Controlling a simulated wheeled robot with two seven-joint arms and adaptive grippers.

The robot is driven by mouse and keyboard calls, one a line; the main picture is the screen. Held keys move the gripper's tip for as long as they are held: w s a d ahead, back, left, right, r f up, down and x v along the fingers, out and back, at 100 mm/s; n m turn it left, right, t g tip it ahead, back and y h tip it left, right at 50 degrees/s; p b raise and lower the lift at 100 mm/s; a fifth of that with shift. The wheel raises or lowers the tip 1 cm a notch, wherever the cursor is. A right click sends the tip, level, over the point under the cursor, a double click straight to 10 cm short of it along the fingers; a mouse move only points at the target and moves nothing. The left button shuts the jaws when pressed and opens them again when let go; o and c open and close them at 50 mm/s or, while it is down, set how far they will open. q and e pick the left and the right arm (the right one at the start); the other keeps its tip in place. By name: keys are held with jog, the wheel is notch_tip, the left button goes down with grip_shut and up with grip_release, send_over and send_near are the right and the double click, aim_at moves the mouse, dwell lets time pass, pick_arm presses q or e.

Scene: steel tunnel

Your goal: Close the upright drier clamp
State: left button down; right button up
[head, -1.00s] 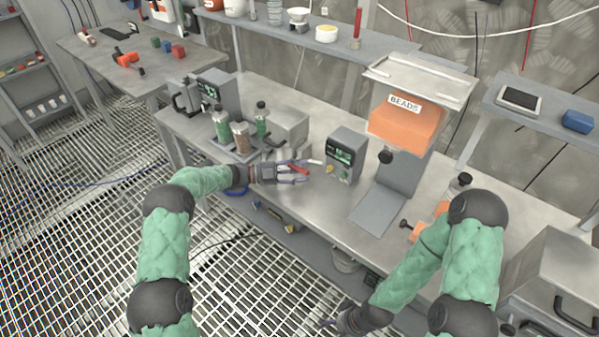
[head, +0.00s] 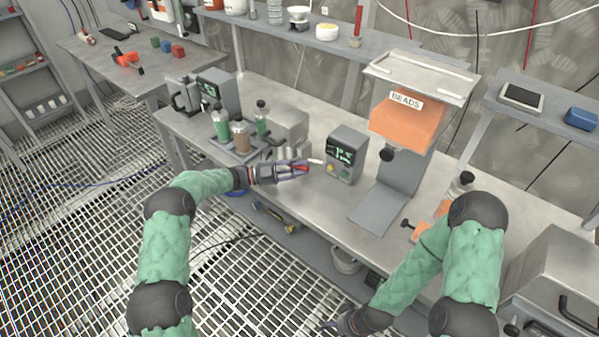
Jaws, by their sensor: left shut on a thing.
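My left gripper (head: 305,168) reaches over the front edge of the workbench. It is shut on a small red handle (head: 299,169), which appears to be the clamp's lever; the fingers cover much of it. A pale tip (head: 316,161) shows just beyond the fingers. Grey metal cylinders (head: 290,152) stand right behind the gripper, in front of a grey box (head: 288,126), seemingly the drier. How far the clamp is swung I cannot tell. My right gripper (head: 331,325) hangs low at the bottom of the view, small and partly hidden, away from the bench top.
A grey unit with a green display (head: 345,154) stands just right of the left gripper. Bottles on a tray (head: 241,142) stand to the left. The orange beads hopper (head: 405,123) rises to the right. Bare bench lies between display unit and hopper.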

pick_arm(q)
jog(key=n+h+b, duration=0.1)
jog(key=n+t+b, duration=0.1)
jog(key=shift+w+a+r+n+h, duration=0.1)
jog(key=shift+r+n+h, duration=0.2)
jog(key=shift+h, duration=0.1)
jog(key=shift+w+a+r+n+t+h+b, duration=0.1)
jog(key=shift+r+n+t+h+b, duration=0.1)
jog(key=shift+n+t+h+b, duration=0.25)
jog(key=shift+a+r+n+t+h+b, duration=0.15)
jog(key=shift+n+t, duration=0.2)
jog(key=shift+n, duration=0.3)
